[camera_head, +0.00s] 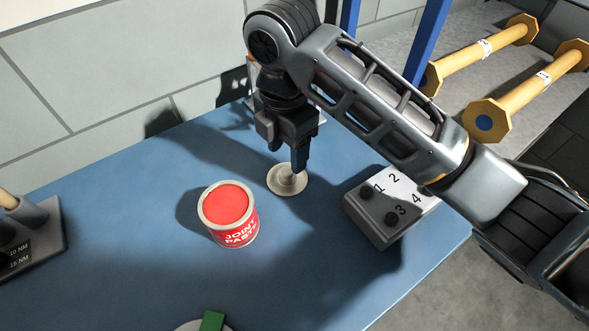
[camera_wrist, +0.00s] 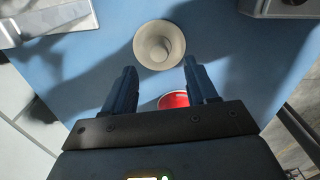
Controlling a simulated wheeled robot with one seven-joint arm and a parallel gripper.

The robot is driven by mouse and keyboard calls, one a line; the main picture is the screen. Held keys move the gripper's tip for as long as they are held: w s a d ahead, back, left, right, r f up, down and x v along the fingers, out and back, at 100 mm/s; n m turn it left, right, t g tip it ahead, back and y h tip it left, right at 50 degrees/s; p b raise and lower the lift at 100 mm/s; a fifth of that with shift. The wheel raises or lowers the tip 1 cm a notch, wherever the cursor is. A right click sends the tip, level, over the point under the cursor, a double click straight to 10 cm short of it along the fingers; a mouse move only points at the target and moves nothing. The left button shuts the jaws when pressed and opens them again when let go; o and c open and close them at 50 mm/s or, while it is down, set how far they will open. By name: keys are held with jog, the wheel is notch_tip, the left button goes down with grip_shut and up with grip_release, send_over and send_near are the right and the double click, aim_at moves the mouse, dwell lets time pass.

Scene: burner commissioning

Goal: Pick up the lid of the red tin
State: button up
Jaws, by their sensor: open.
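The lid (camera_head: 287,181), a pale beige disc with a raised knob in its middle, lies flat on the blue table in the head view. It also shows whole in the wrist view (camera_wrist: 159,45), ahead of the fingertips. The red tin (camera_head: 237,226), labelled "JOINT PASTE", stands upright to its left with its red inside showing and no lid on it. In the wrist view part of the tin (camera_wrist: 173,101) shows between the fingers. My gripper (camera_head: 300,166) is open, pointing down just above the lid, partly in front of it. Its two fingers (camera_wrist: 160,70) hold nothing.
A grey block numbered 1 to 4 (camera_head: 390,223) with black knobs stands right of the lid. A holder marked in NM (camera_head: 48,240) is at the left edge. A green piece (camera_head: 212,321) lies at the front. The table between tin and front is clear.

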aim_at(287, 171)
notch_tip(287, 171, down, 6)
jog(key=shift+r+p, duration=0.1)
jog(key=shift+p, duration=0.4)
grip_shut()
dwell(0.3)
